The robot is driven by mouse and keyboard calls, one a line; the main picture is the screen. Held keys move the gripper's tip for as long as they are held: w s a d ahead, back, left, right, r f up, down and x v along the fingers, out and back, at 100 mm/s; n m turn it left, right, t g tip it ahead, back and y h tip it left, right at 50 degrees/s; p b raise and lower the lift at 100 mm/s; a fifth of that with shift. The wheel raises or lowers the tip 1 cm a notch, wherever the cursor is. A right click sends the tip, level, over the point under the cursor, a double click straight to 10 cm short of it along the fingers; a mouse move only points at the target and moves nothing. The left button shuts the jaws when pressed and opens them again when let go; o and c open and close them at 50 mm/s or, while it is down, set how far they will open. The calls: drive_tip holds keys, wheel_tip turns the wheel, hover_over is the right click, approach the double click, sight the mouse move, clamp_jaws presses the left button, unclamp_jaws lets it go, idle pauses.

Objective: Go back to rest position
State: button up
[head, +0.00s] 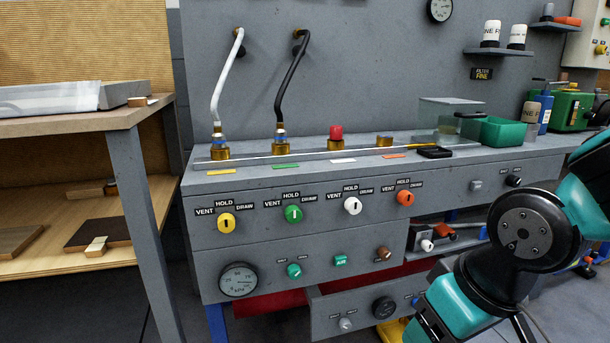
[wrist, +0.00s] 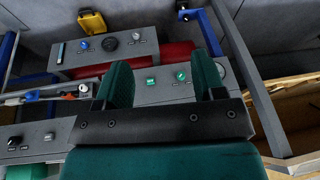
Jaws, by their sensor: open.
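My gripper (wrist: 162,82) shows in the wrist view with its two green-padded fingers apart and nothing between them. Behind the fingers lies the grey console front (wrist: 172,92) with a green button and a green knob, seen upside down. An open drawer (wrist: 135,45) of the console is farther up in that view. In the head view my teal and black arm is at the right, bent down in front of the console (head: 300,255). My fingertips do not show in the head view.
A wooden workbench (head: 70,122) stands left of the console. The open drawer (head: 345,318) juts from the console's lower front. White (head: 226,75) and black (head: 288,82) hoses rise from brass fittings. A clear box (head: 450,112) and green tray (head: 502,131) stand on the console's right top.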

drive_tip(key=s+r+n+g+y+p, duration=0.1)
drive_tip(key=s+r+n+g+y, duration=0.1)
drive_tip(key=s+r, duration=0.4)
wheel_tip(320, 180, up, 37)
drive_tip(key=s+a+p, duration=0.1)
drive_tip(key=p, duration=3.7)
drive_tip(key=shift+r+g, duration=0.2)
drive_tip(key=shift+g, duration=0.1)
